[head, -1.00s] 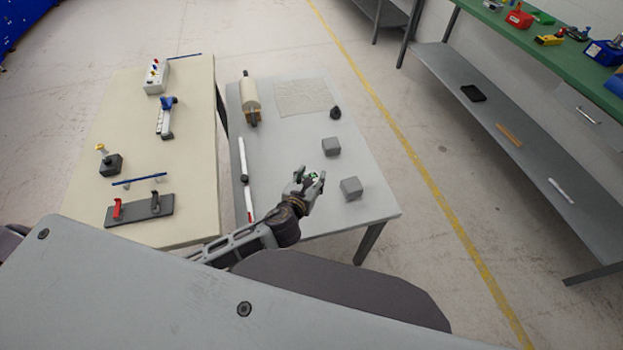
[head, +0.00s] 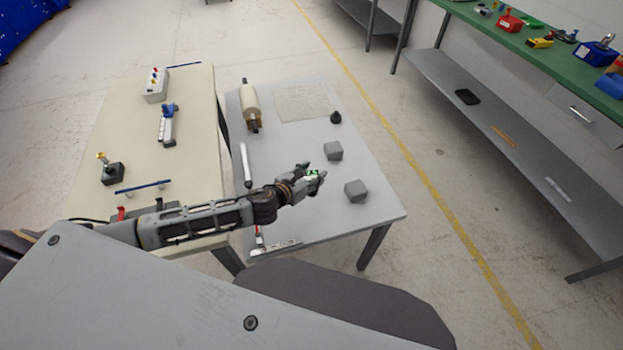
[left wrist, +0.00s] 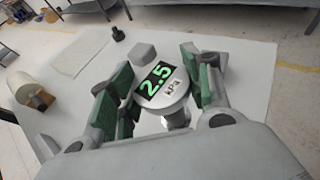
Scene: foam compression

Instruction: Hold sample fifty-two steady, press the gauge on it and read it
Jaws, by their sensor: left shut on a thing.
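My left gripper (head: 316,177) is shut on a round silver gauge, which fills the middle of the left wrist view (left wrist: 163,86). Its dark display shows 2.5 kPa in green. Two grey foam blocks lie on the grey table (head: 290,215): a farther block (head: 333,151) and a nearer block (head: 356,190). The gripper is left of both in the head view, apart from them in the picture. One block (left wrist: 143,52) shows beyond the gauge in the left wrist view. No number is readable on either block. What lies under the gauge is hidden. My right gripper is out of view.
A dark weight (head: 335,117), a flat beige sheet (head: 301,105) and a cream roll (head: 250,104) lie at the table's back. White rods lie along its left side. A cream table (head: 95,155) with several tools adjoins left. The table's right front is clear.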

